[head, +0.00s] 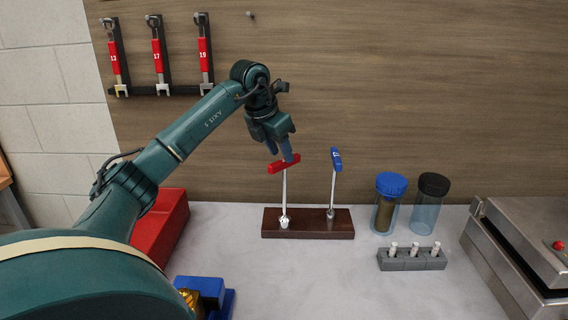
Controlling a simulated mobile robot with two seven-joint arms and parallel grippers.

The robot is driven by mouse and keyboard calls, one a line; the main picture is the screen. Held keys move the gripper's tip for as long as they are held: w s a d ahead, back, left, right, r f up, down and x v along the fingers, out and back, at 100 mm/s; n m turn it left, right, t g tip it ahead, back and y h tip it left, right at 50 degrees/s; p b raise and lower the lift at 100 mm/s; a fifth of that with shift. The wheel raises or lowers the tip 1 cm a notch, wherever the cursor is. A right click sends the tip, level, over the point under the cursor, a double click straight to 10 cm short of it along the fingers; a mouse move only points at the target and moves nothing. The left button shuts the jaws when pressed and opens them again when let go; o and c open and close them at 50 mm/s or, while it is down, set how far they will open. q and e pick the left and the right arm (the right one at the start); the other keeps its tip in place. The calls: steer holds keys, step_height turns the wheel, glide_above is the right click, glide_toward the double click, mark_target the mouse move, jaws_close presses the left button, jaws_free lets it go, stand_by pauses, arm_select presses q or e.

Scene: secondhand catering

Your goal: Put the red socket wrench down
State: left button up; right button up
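The red socket wrench (284,164) has a red T-handle and a slim metal shaft. It is close to upright, with its silver socket end in front of or on the dark wooden block (344,229); I cannot tell whether the socket rests there. My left gripper (281,153) is directly above the red handle, with one finger meeting or overlapping it. The view does not show whether the fingers are closed on the handle. A blue-handled wrench (335,160) stands upright on the block to the right. My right gripper is not in view.
Two jars, one blue-lidded (390,185) and one black-lidded (433,185), stand right of the block. A grey holder (412,263) is in front of them. A steel appliance (510,260) is far right and a red box (162,225) left. The grey counter is clear in front of the block.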

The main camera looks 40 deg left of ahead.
arm_select(q)
steer(key=v, duration=0.7)
steer(key=shift+r, duration=0.2)
steer(key=shift+s+f, duration=0.1)
steer(key=shift+s, duration=0.05)
